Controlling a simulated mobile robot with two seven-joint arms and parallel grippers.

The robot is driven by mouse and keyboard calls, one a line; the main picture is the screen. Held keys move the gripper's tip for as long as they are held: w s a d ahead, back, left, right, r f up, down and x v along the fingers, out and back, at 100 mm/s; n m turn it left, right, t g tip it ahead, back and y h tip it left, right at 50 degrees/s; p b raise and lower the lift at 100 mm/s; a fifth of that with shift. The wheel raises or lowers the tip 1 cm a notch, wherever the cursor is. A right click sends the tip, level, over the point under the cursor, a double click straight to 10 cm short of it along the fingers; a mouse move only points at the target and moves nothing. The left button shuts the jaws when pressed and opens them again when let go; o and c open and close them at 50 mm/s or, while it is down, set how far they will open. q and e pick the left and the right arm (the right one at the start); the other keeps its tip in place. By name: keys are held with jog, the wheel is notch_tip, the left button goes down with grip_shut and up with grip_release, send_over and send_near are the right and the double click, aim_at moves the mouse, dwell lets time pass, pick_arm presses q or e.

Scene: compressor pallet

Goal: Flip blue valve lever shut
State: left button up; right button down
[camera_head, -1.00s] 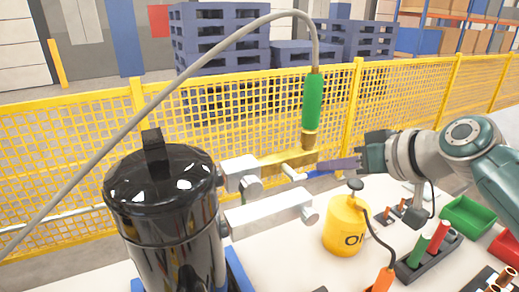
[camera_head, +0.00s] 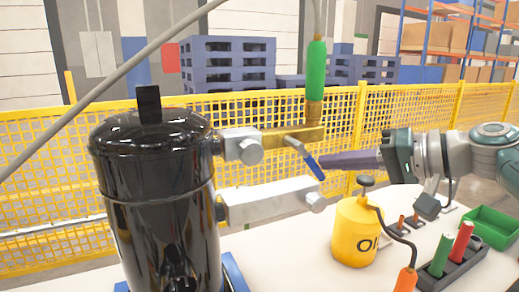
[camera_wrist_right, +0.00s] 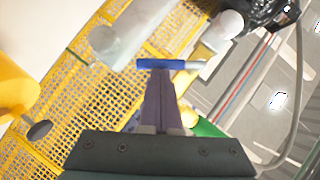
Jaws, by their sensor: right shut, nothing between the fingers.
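The blue valve lever (camera_head: 315,168) has a silver arm and a blue grip. It slopes down to the right from the brass valve (camera_head: 302,134) beside the black compressor (camera_head: 158,205). My right gripper (camera_head: 324,162) is shut and empty, its dark fingers pointing left with the tips at the blue grip. In the right wrist view the blue lever (camera_wrist_right: 165,64) lies crosswise at the fingertips (camera_wrist_right: 159,74). The tips look in contact or very close; I cannot tell which. My left gripper is not in view.
A green hose fitting (camera_head: 316,70) rises above the valve. Below stand a yellow oil can (camera_head: 355,232) and a black holder with coloured handles (camera_head: 453,262). A green bin (camera_head: 490,228) is at the right. A yellow mesh fence (camera_head: 60,150) runs behind.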

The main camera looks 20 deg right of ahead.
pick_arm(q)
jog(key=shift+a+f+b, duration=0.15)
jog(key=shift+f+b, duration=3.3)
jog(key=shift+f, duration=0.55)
pick_arm(e)
jog(key=f+m+y, duration=0.1)
jog(key=a+f+m+t+y, duration=0.1)
jog(key=m, duration=0.1)
jog(key=a+f+m+t+y, duration=0.1)
jog(key=m, duration=0.1)
jog(key=shift+s+a, duration=0.1)
jog(key=shift+a, duration=0.15)
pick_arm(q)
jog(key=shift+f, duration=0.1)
pick_arm(e)
jog(key=shift+r, duration=0.1)
